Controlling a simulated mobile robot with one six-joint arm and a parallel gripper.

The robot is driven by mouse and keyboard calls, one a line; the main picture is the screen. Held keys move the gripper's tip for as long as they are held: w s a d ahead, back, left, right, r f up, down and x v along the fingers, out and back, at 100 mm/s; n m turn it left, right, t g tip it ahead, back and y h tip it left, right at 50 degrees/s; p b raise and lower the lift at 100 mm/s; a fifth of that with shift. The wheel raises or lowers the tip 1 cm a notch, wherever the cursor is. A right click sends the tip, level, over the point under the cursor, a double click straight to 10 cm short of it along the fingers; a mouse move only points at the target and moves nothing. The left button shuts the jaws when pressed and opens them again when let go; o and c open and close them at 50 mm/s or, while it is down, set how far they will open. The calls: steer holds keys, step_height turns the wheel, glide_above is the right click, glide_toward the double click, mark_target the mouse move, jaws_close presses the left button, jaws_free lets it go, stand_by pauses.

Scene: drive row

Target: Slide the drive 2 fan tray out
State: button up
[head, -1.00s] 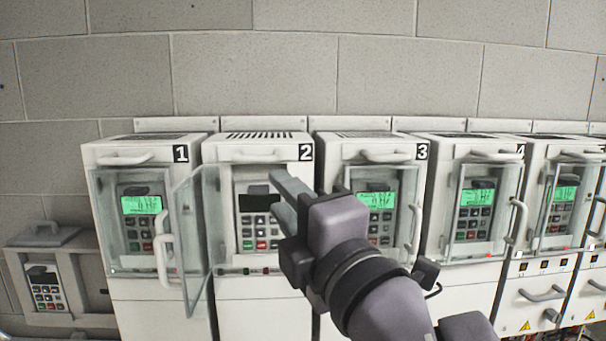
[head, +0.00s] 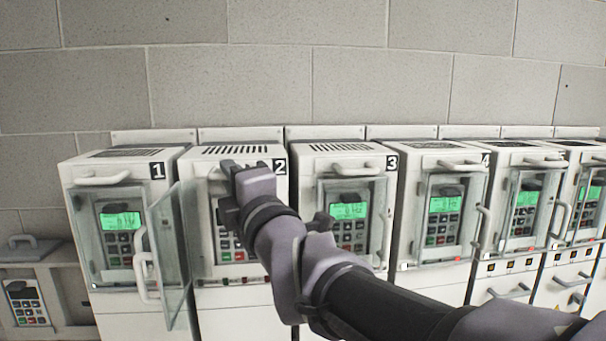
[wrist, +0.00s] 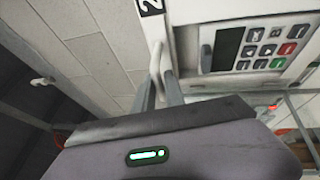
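Drive 2 (head: 263,179) is a white cabinet with a "2" label, a dark screen and a keypad. Its fan tray is the upper front section, under the slotted top (head: 236,149). The tray's white handle (wrist: 156,58) shows at my fingertips in the wrist view; in the head view my gripper mostly hides it. My gripper (head: 240,166) is at that handle, and it also shows in the wrist view (wrist: 164,84). A gap shows between the fingers, with the handle at their tips. I cannot tell whether they touch it.
Drive 2's clear door (head: 175,255) stands swung open on the left, beside drive 1 (head: 120,171). Drive 3 (head: 342,163) is close on the right, its screen lit green and door closed. A lower unit (head: 30,300) sits at far left.

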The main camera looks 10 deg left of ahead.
jaws_close()
stand_by(1.1)
